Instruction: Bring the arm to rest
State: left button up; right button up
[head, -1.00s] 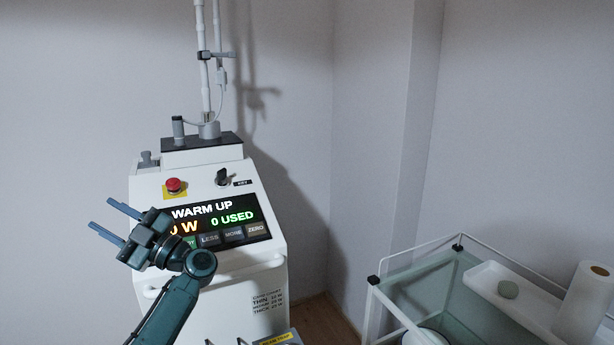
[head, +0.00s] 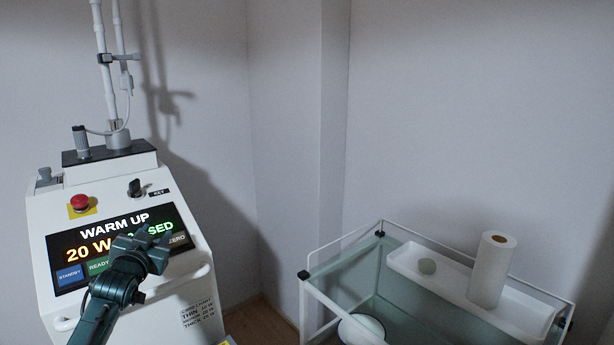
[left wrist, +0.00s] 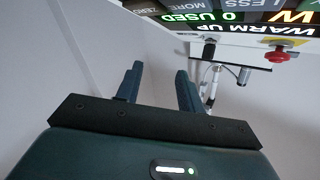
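My left arm comes in from the lower left in the head view. Its gripper (head: 154,250) is in front of the lower right part of the console's screen (head: 100,238) and hides some of the text and buttons. In the left wrist view the two fingers (left wrist: 159,80) stand apart with nothing between them. The white console (head: 190,300) stands beyond the gripper. Its screen reads "WARM UP" and "20 W". The wrist view shows the screen (left wrist: 225,16) upside down at the top, with "0 USED". My right gripper is out of view.
The console carries a red stop button (head: 80,203), a black key switch (head: 135,187) and a tall white pole (head: 105,70). At right is a glass-topped trolley (head: 385,285) with a white tray (head: 450,276), a paper roll (head: 492,270) and a bowl (head: 362,328).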

pick_arm(q)
jog(key=shift+m+g+h, duration=0.3)
jog(key=shift+g+h, duration=0.3)
jog(key=shift+g, duration=0.3)
jog(key=s+d+f, duration=0.1)
jog(key=f, duration=0.2)
jog(key=s+d+f, duration=0.2)
jog(key=f, duration=0.1)
jog(key=s+d+f, duration=0.1)
jog(key=s+f, duration=0.1)
jog(key=f, duration=0.1)
jog(key=shift+s+d+f, duration=0.25)
jog(key=shift+d+f, duration=0.1)
jog(key=shift+f, duration=0.05)
jog(key=s+d+f+g+h, duration=0.2)
jog(key=s+d+f, duration=0.5)
jog(key=s+f, duration=0.3)
jog(key=s+d+f+g, duration=0.1)
jog(key=s+d+f, duration=0.1)
jog(key=s, duration=0.6)
jog(key=s+d+f+g+h, duration=0.1)
jog(key=s+d, duration=0.3)
jog(key=s, duration=0.4)
jog(key=s+d+f+g+h, duration=0.1)
jog(key=s+d+f, duration=0.2)
jog(key=s, duration=0.5)
jog(key=shift+d+f, duration=0.2)
jog(key=shift+f, duration=0.3)
